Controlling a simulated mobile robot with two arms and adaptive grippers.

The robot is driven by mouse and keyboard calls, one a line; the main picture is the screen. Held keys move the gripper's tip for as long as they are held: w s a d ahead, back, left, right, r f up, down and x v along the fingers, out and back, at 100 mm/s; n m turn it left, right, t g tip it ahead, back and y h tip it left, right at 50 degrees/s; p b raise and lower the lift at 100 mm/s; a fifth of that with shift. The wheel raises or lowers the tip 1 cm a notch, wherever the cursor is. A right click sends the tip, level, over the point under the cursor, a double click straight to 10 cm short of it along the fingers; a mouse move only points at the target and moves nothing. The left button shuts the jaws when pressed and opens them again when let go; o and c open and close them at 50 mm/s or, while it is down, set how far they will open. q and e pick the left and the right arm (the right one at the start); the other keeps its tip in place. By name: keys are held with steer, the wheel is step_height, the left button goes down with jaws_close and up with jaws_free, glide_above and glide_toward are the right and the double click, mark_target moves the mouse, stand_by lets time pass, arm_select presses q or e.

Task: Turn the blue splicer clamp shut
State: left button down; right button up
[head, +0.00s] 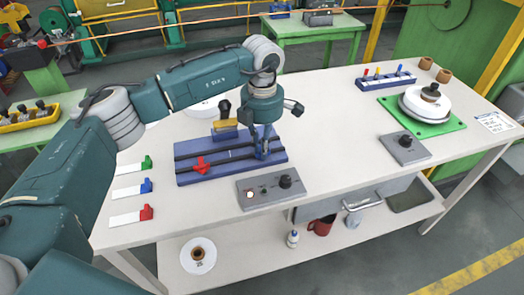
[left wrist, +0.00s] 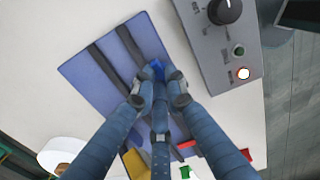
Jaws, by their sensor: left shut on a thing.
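The splicer is a blue plate (head: 225,174) with two dark rails on the white workbench. The blue clamp (head: 261,153) sits at the right part of the rails. My left gripper (head: 262,144) reaches down onto the blue clamp from above, fingers closed around it. In the left wrist view the fingers (left wrist: 158,88) converge on the blue clamp (left wrist: 157,68), and only a small part of it shows between them. How far the clamp is turned cannot be seen. The red clamp (head: 201,164) stands on the left part of the rails. My right gripper is not in view.
A grey control box (head: 270,189) with a black knob and a lit white button stands just in front of the splicer. A yellow-topped block (head: 224,128) stands behind the rails. Coloured tags (head: 132,190) lie left.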

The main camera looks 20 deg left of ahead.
arm_select(q)
steer(key=shift+r+m, duration=0.1)
steer(key=shift+m, duration=0.4)
steer(key=shift+w, duration=0.1)
steer(key=c, duration=1.8)
jaws_free()
steer(key=shift+o, duration=0.2)
step_height(320, 180, up, 12)
